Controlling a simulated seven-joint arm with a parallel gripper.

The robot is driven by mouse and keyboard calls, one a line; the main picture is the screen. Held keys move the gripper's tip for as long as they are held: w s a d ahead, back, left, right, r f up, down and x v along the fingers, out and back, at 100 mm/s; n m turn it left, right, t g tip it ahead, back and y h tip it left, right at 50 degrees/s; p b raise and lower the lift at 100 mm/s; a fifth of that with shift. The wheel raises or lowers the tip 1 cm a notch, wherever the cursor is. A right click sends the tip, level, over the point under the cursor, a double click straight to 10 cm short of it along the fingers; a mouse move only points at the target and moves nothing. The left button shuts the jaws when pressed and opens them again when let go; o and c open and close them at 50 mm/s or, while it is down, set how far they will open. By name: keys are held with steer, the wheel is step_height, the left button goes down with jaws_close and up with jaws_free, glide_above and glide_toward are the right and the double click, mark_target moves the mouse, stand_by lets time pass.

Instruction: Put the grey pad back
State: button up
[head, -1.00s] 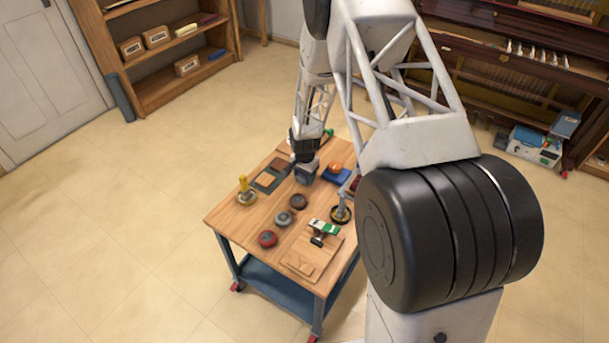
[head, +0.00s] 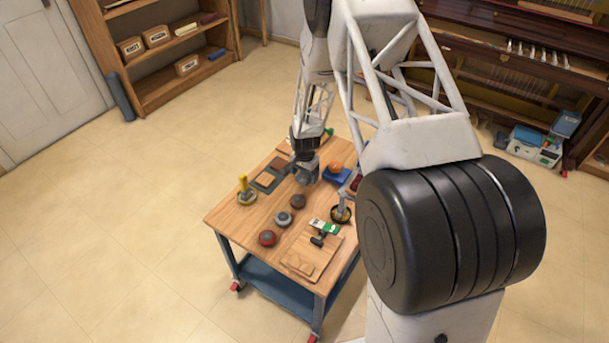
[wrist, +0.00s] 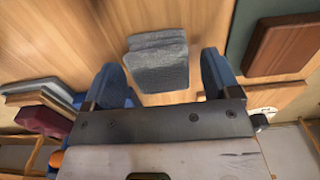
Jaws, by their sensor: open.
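The grey pad (wrist: 158,60) is a textured block lying on the wooden tabletop in the wrist view. It looks like two stacked or stepped layers; I cannot tell which. My gripper (wrist: 162,74) is open, with one blue finger to the left of the pad and one to the right. Gaps show on both sides, so the fingers do not touch it. In the head view my gripper (head: 307,174) is low over the far half of the table, and the pad cannot be made out clearly there.
A dark green mat (wrist: 241,32) with a brown block (wrist: 285,45) lies to the right in the wrist view. A dark red block (wrist: 43,120) is at left. In the head view, a yellow-topped post (head: 244,188), several round pucks (head: 284,218) and a wooden board (head: 312,258) stand nearer.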

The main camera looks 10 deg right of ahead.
step_height(320, 180, up, 12)
steer(key=shift+f, duration=0.25)
stand_by(0.3)
steer(key=shift+r, duration=0.1)
stand_by(0.5)
step_height(320, 180, up, 15)
steer(key=n, duration=0.2)
glide_above(305, 174)
steer(key=s, duration=0.7)
steer(key=s+r+n+t, duration=0.1)
steer(key=s+r+n, duration=0.1)
steer(key=s+r, duration=1)
steer(key=s+r+n, duration=0.2)
steer(key=s+r, duration=0.2)
steer(key=s, duration=0.9)
steer(key=s+r+n+t, duration=0.1)
steer(key=s+r, duration=0.4)
steer(key=s, duration=0.9)
steer(key=shift+r+n+t, duration=0.25)
steer(key=shift+n+t, duration=0.05)
steer(key=shift+n, duration=0.6)
